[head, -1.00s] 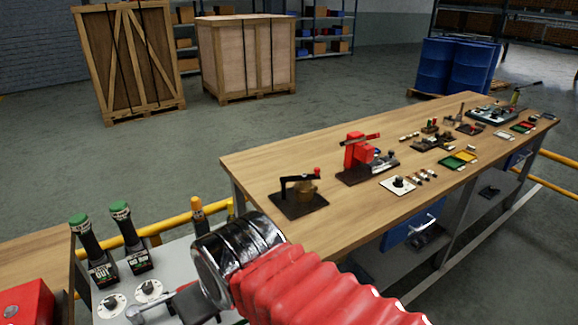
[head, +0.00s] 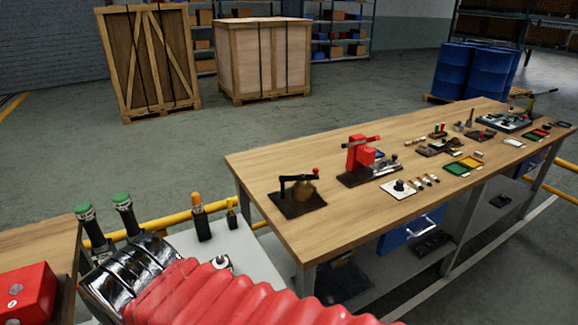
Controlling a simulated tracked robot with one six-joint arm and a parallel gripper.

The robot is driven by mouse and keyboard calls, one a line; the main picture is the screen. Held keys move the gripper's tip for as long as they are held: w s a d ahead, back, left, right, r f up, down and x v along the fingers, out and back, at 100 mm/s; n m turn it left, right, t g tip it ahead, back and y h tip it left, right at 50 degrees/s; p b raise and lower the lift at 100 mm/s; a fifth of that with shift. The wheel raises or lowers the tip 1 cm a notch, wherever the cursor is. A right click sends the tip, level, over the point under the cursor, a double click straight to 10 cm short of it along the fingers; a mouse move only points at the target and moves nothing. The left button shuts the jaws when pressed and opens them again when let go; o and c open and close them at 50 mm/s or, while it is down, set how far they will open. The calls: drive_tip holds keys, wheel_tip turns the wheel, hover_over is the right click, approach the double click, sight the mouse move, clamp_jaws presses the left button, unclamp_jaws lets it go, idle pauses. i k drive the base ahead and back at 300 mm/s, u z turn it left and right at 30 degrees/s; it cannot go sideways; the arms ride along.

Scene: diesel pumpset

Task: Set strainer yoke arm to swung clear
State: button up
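The strainer unit appears to be the brass-coloured body (head: 304,188) on a dark base plate (head: 298,206) at the near-left end of the long wooden bench. A black yoke arm (head: 297,179) with a red knob (head: 315,171) at its right end lies across the top of the body. My arm, with red bellows and a shiny black cuff, crosses the lower left of the head view.
A yellow rail (head: 172,221) runs behind. A red box (head: 27,292) sits far left.

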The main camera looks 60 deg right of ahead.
sight(312, 177)
drive_tip(key=u, duration=1.15)
drive_tip(key=k, duration=0.9)
drive_tip(key=z, duration=1.55)
drive_tip(key=i, duration=0.5)
drive_tip(key=z, duration=0.1)
